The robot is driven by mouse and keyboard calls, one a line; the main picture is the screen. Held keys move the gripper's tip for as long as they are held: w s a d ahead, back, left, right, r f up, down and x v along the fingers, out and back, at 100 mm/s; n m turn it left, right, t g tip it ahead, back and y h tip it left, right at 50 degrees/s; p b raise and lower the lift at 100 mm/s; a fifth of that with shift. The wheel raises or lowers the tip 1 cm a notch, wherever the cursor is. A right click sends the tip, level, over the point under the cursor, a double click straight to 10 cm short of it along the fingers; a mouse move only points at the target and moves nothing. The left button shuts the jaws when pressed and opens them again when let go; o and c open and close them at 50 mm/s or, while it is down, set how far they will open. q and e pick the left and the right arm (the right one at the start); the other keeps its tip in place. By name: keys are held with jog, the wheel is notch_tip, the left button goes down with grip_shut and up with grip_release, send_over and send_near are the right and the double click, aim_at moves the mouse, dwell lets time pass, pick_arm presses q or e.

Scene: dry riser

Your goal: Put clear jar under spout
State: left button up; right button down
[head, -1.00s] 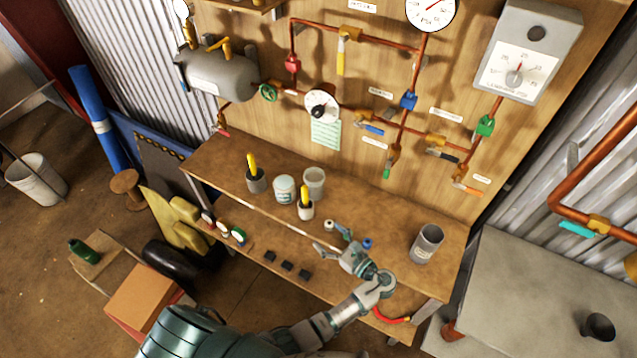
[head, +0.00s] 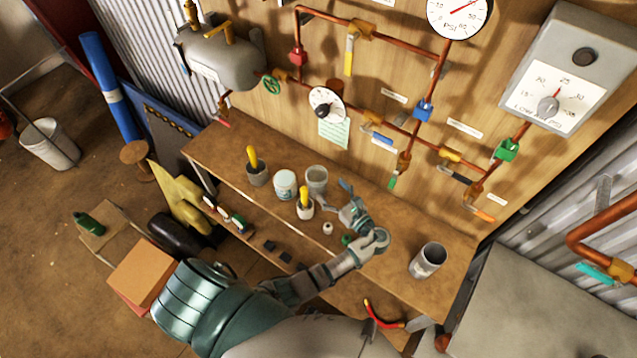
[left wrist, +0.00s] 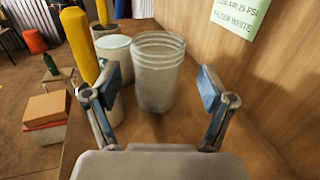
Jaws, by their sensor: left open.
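A clear jar (head: 316,179) stands upright on the wooden bench near the back board. In the left wrist view the clear jar (left wrist: 158,80) is ahead of my left gripper (left wrist: 160,90), framed between its two fingers with gaps at both sides. In the head view my left gripper (head: 336,197) is open and empty, close to the jar on its right front side. My right gripper is not in view.
Left of the jar stand a white lidded jar (head: 285,184) and a grey cup with a yellow handle (head: 258,174). A white cup with a yellow handle (head: 305,208) stands in front. A grey cylinder (head: 427,260) stands at right.

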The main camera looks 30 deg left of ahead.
aim_at(311, 171)
pick_arm(q)
jog(key=x, duration=0.5)
jog(key=shift+w+a+f, duration=0.1)
jog(key=shift+a+f, duration=0.05)
jog(key=shift+f, duration=0.05)
jog(key=shift+w+a, duration=0.1)
jog(key=shift+a, duration=0.3)
jog(key=shift+a+p, duration=0.3)
jog(key=shift+p, duration=0.05)
jog(key=x, duration=0.3)
jog(key=shift+w+f+p, duration=0.1)
jog(key=shift+f+p, duration=0.05)
jog(key=shift+p, duration=0.15)
jog(key=shift+w+a+f, duration=0.1)
jog(key=shift+a+f, duration=0.05)
jog(key=shift+a, duration=0.35)
jog(key=c, duration=0.9)
jog(key=shift+c, duration=1.3)
jog(key=shift+d, duration=0.15)
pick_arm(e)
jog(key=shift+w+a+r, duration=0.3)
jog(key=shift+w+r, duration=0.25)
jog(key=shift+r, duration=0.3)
